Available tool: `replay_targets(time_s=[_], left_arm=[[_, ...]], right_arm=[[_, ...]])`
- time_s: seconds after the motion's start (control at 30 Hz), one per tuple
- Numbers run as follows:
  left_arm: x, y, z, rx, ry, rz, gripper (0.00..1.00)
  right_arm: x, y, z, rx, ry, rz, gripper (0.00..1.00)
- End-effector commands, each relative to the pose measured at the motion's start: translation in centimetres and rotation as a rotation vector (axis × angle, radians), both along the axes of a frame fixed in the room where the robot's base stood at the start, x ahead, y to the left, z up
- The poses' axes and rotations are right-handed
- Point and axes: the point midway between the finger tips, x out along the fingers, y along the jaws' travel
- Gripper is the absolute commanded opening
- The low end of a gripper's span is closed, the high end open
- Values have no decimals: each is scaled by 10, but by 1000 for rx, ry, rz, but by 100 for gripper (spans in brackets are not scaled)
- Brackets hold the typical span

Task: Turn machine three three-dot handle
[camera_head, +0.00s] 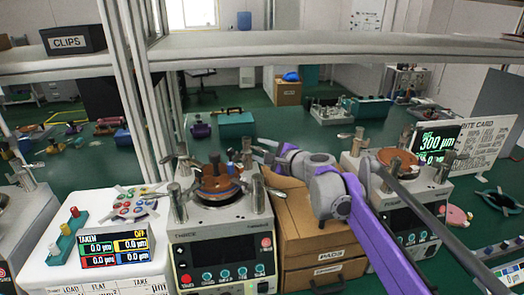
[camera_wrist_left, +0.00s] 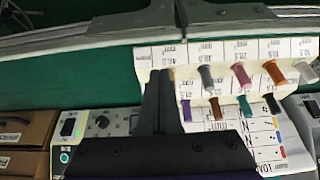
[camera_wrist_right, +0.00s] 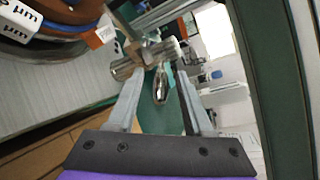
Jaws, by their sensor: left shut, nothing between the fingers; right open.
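A lapping machine (camera_head: 222,255) with a dark screen and a row of buttons stands in the middle of the head view. Metal posts with lever handles surround its brown and copper round plate (camera_head: 216,185). My right gripper (camera_head: 266,156) is at the machine's back right post. In the right wrist view my right gripper (camera_wrist_right: 160,76) is open, with a shiny metal handle (camera_wrist_right: 161,88) between or just beyond its fingers; contact cannot be told. My left gripper (camera_wrist_left: 160,75) is shut and empty in the left wrist view.
Wooden drawers (camera_head: 318,238) stand between this machine and another lapping machine (camera_head: 408,215) on the right. A white readout unit (camera_head: 75,262) is at left. A grey shelf (camera_head: 330,43) crosses above. The left wrist view shows a board (camera_wrist_left: 222,55) with several coloured cylinders.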

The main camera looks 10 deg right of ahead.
Motion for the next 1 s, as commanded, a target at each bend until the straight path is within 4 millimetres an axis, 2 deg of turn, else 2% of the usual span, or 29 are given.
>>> replay_targets(time_s=[0.17,0.43,1.0], left_arm=[[0,0,0,0,0,0,0],[0,0,0,0,0,0,0],[0,0,0,0,0,0,0]], right_arm=[[0,0,0,0,0,0,49],[0,0,0,0,0,0,0],[-1,0,0,-1,0,1,0]])
